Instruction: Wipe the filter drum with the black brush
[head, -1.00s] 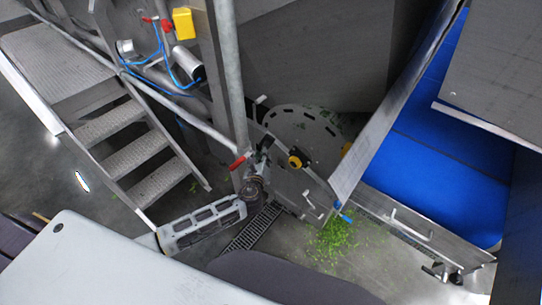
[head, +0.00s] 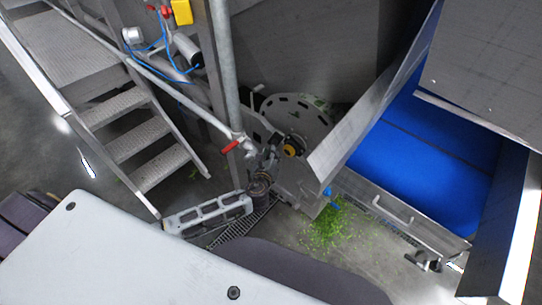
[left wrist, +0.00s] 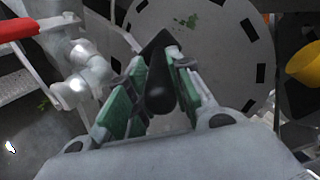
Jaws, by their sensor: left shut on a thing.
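The filter drum (head: 300,108) is a round grey plate with slots around its rim, standing upright behind my left gripper. In the left wrist view the drum (left wrist: 222,55) fills the upper middle and carries green leaf bits. My left gripper (head: 266,152) is in front of the drum's left side. In the left wrist view its green-padded fingers (left wrist: 150,95) are closed around the black brush (left wrist: 158,78), which points toward the drum. I cannot tell whether the brush touches the drum. My right gripper is not in view.
A red-handled valve (head: 229,146) is close left of my gripper. A yellow knob (head: 290,150) is to its right. Metal steps (head: 138,140) stand at left and a blue belt (head: 425,150) at right. Green scraps (head: 325,228) lie on the floor.

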